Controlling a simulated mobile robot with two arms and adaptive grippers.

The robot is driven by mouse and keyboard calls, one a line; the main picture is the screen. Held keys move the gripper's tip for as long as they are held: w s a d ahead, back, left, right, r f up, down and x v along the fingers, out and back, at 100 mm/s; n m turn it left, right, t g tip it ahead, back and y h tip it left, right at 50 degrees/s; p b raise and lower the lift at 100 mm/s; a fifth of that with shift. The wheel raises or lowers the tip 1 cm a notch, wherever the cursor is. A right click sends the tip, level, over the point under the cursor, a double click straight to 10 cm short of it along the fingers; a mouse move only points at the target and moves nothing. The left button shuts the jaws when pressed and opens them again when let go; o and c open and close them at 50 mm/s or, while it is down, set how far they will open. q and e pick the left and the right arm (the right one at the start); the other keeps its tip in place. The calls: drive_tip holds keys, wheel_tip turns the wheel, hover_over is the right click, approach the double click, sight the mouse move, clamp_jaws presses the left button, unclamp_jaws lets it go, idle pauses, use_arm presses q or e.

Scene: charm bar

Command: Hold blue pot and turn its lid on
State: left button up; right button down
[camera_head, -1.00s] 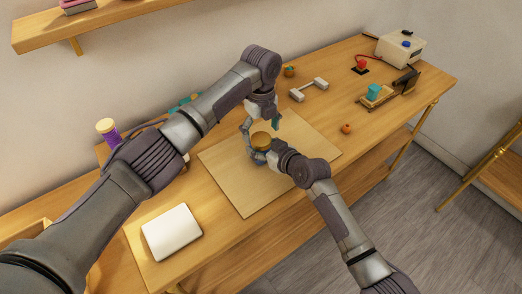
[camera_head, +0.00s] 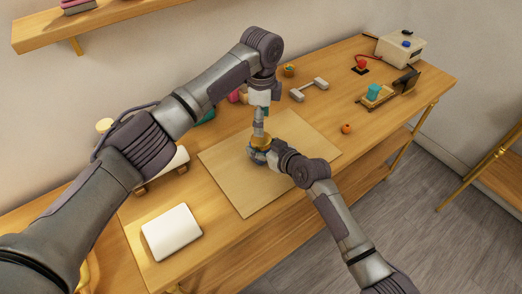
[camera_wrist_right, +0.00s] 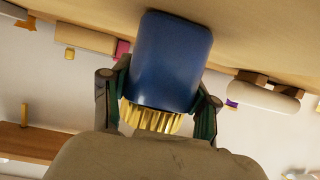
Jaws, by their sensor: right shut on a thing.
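The blue pot (camera_wrist_right: 170,62) stands on the pale mat in the middle of the table. In the right wrist view it appears upside down, its base against the tabletop. A ribbed gold lid (camera_wrist_right: 152,118) sits at its top end; how firmly it is seated I cannot tell. In the head view the lid (camera_head: 261,142) shows and the pot is mostly hidden. My right gripper (camera_wrist_right: 160,103) is shut on the pot, one finger on each side. My left gripper (camera_head: 260,127) points down right above the lid; its fingers appear edge-on, so their opening and contact are unclear.
The mat (camera_head: 235,190) is bare around the pot. A white pad (camera_head: 171,232) lies at the front left.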

use_arm(q)
drive_tip(key=n, duration=0.4)
drive_tip(key=shift+r+n, duration=0.3)
drive_tip(key=shift+r, duration=0.1)
drive_tip(key=n, duration=0.4)
drive_tip(key=shift+r+n, duration=0.3)
drive_tip(key=shift+n, duration=0.1)
drive_tip(key=shift+f, duration=0.1)
drive_tip(key=shift+f, duration=3.95)
drive_tip(key=shift+c, duration=0.3)
drive_tip(key=c, duration=0.9)
drive_tip(key=o, duration=1.3)
wheel_tip(320, 180, up, 12)
drive_tip(key=shift+a, duration=0.1)
